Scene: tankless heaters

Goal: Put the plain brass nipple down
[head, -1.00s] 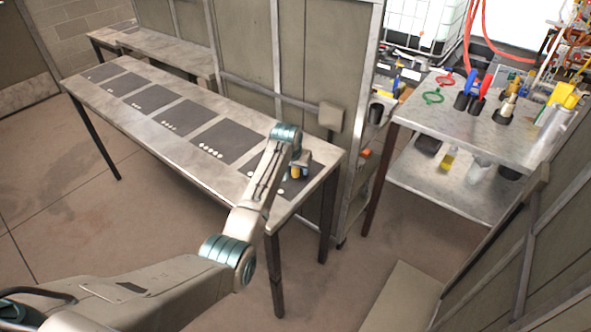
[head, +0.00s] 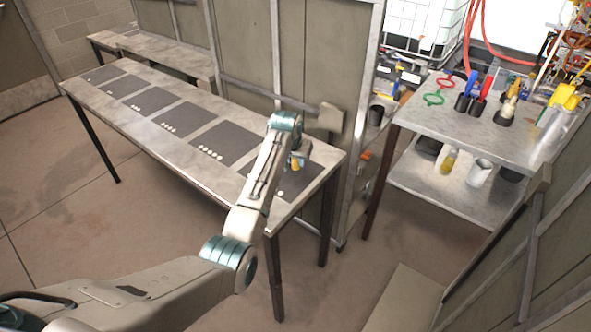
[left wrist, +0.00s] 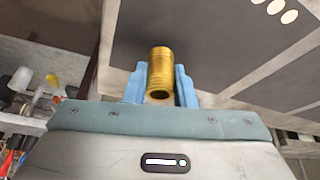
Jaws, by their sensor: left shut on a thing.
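The plain brass nipple (left wrist: 160,72) is a gold-coloured tube with ringed ends, held between the blue fingers of my left gripper (left wrist: 160,88) in the left wrist view. In the head view the nipple (head: 295,164) shows as a small yellow piece at my left gripper (head: 297,162), over the nearest dark mat (head: 300,184) at the right end of the long table (head: 228,186). I cannot tell whether the nipple touches the mat. My right gripper is not in view.
Several dark mats with white dots lie in a row along the long table, such as this one (head: 182,118). A metal cart (head: 440,124) with tools and fittings stands to the right. A panel wall (head: 265,60) rises behind the table.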

